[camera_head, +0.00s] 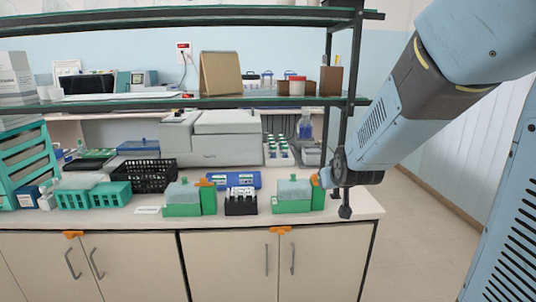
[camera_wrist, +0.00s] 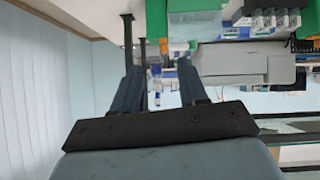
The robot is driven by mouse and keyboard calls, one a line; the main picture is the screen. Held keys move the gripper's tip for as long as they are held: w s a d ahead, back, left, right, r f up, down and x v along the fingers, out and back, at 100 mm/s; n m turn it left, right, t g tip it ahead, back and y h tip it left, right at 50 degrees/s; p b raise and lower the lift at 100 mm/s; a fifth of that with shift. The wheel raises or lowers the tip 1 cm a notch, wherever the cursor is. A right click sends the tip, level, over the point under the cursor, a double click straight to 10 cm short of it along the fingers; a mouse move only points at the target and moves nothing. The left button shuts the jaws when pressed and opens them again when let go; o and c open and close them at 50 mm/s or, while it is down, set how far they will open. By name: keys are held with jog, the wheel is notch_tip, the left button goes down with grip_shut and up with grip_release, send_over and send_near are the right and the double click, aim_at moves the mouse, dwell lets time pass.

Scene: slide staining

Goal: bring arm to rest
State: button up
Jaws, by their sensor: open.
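My gripper (camera_head: 335,188) hangs near the right end of the bench, by the shelf post, at the end of my blue and grey arm. In the wrist view, which looks upside down, my gripper (camera_wrist: 158,72) shows two dark blue fingers spread apart with nothing between them. In the head view the fingers are small and partly hidden by the wrist. A green staining box with a clear lid (camera_head: 293,194) stands just left of my gripper. I cannot tell whether they touch.
A second green box (camera_head: 183,198) and a black slide rack (camera_head: 240,200) stand further left on the bench (camera_head: 110,218). A metal shelf (camera_head: 160,103) with a post (camera_head: 346,125) rises close to my arm. Open floor (camera_head: 425,245) lies to the right.

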jog(key=s+d+r+g, duration=0.1)
jog(key=s+r, duration=0.1)
jog(key=s, duration=0.6)
jog(key=s+d+r+g, duration=0.2)
jog(key=s+r, duration=0.1)
jog(key=s, duration=0.5)
jog(key=s+d+r+m+g, duration=0.1)
jog(key=s+r+g, duration=0.1)
jog(key=s, duration=0.6)
jog(key=shift+d+r, duration=0.2)
jog(key=shift+r, duration=0.35)
jog(key=shift+o, duration=0.4)
jog(key=shift+s, duration=0.1)
